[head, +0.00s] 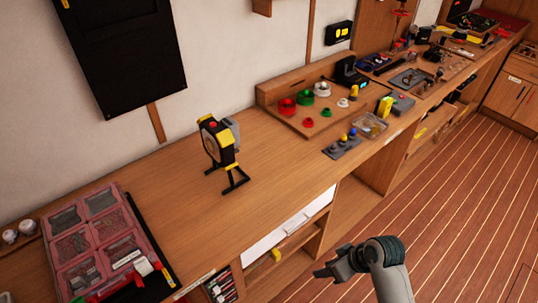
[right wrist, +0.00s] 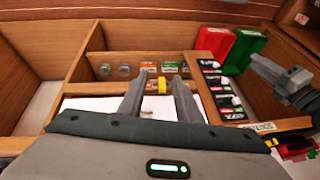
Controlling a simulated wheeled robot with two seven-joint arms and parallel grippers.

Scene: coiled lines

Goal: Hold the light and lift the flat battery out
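The light (head: 218,143), black and yellow with a round face, stands upright on its black legs on the bench. Its battery is not visible from here. My right gripper (head: 322,271) is in front of the bench, low and well away from the light. The right wrist view shows its two fingers (right wrist: 158,100) apart with nothing held between them; a yellow item (right wrist: 162,85) shows beyond them, in the open compartment. A grey gripper, apparently my left (right wrist: 262,68), shows at the right of the right wrist view, partly cut off; its opening is unclear. Neither gripper touches the light.
A pink-lidded parts case (head: 68,246) lies at the bench's left. A wooden rack with coloured cups (head: 288,107) stands right of the light, with a grey block of knobs (head: 343,147) before it. Open compartments (head: 312,240) lie under the bench edge. Bench around the light is clear.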

